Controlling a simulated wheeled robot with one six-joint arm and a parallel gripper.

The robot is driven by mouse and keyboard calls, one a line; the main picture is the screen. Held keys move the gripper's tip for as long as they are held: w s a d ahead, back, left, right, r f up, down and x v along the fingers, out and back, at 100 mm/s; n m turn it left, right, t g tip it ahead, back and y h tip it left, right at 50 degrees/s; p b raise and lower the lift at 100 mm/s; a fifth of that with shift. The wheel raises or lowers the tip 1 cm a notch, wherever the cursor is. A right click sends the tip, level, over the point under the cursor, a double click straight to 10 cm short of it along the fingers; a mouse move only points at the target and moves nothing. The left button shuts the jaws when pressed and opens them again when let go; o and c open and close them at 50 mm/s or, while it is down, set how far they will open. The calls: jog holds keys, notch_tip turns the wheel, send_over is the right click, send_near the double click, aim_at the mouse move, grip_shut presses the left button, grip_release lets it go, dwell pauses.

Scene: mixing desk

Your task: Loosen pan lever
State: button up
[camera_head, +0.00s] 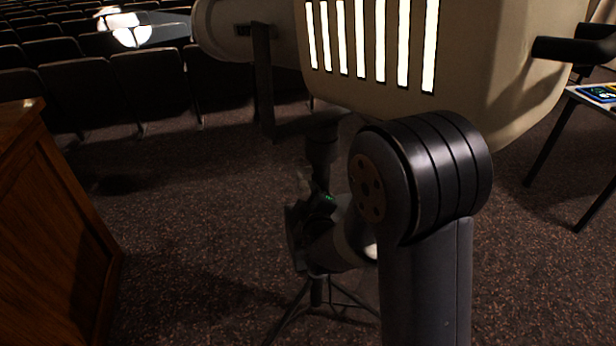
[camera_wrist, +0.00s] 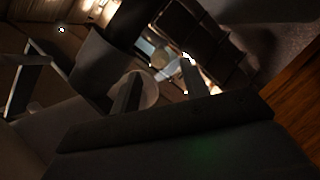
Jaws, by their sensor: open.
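A large beige spotlight (camera_head: 470,70) with glowing vent slots fills the top of the head view. It hangs in a dark yoke (camera_head: 263,85) on a dark stand (camera_head: 322,148) with tripod legs. My gripper (camera_head: 297,235) is low beside the stand, partly behind my own arm, and looks close to it; I cannot tell whether they touch. The pan lever cannot be made out clearly in either view. In the wrist view, dark parts of my gripper (camera_wrist: 158,90) cross the lower middle. A pale round part shows there, too dark to identify. My gripper is open, and I see nothing held.
A wooden desk or lectern (camera_head: 50,220) stands at the left. Rows of dark seats (camera_head: 150,80) fill the back left. A small table (camera_head: 585,98) with a coloured item is at the right. Carpet is clear between the desk and the stand.

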aim_at(302, 180)
jog(key=p+x, duration=0.1)
jog(key=x, duration=0.8)
jog(key=shift+w, duration=0.2)
grip_shut()
